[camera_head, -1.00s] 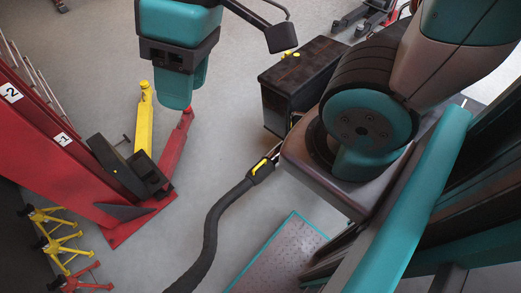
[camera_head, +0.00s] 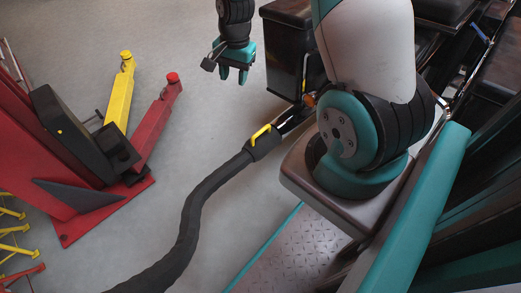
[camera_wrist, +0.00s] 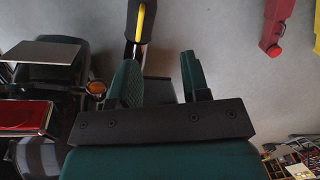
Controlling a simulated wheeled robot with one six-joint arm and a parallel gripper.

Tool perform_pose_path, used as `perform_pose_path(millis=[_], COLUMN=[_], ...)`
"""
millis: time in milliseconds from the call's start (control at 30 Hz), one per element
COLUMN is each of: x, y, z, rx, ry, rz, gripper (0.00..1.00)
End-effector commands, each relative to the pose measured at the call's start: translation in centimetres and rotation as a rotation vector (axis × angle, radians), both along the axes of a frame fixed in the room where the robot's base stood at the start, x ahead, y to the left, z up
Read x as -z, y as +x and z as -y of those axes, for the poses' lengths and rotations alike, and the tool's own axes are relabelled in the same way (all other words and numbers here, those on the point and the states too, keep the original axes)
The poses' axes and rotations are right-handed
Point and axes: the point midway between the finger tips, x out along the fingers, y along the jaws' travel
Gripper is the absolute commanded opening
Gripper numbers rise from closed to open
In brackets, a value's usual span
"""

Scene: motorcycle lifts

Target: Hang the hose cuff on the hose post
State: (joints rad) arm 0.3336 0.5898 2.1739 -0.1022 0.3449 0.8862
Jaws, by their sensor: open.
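The hose cuff (camera_head: 262,147) is black with a yellow handle (camera_head: 261,135) and ends a thick black hose (camera_head: 195,210) that runs down to the lower left. The cuff's far end meets a metal pipe at the motorcycle; how far it sits over the pipe is unclear. My gripper (camera_head: 236,75) is open and empty, up and left of the cuff and apart from it. In the wrist view, my gripper (camera_wrist: 162,78) shows two spread fingers, and the cuff (camera_wrist: 141,20) is at the top, beyond the fingers. I cannot make out which thing is the hose post.
A dark box (camera_head: 288,50) is behind the cuff. Motorcycle parts (camera_wrist: 65,75) fill the wrist view's left. Grey floor is clear between the red base and the hose.

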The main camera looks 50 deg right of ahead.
Motion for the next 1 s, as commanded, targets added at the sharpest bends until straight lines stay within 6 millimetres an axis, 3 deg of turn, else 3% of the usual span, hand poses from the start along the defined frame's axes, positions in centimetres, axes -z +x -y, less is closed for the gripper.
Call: perform_pose_path(millis=[33, 100, 200, 300, 400, 667, 1000], x=[5.7, 9.7, 14.3, 17.3, 18.8, 20.3, 25.1], y=[-0.2, -0.4, -1.0, -1.5, -1.8, -2.0, -2.0], z=[1.6, 3.6, 5.8, 7.4, 8.2, 8.5, 8.5], rx=[0.078, 0.178, 0.296, 0.377, 0.422, 0.441, 0.439], ry=[-0.008, -0.023, -0.041, -0.055, -0.063, -0.067, -0.066], rz=[-0.019, -0.035, -0.055, -0.069, -0.075, -0.077, -0.078], gripper=[0.43, 0.43, 0.43, 0.43, 0.43, 0.43, 0.43])
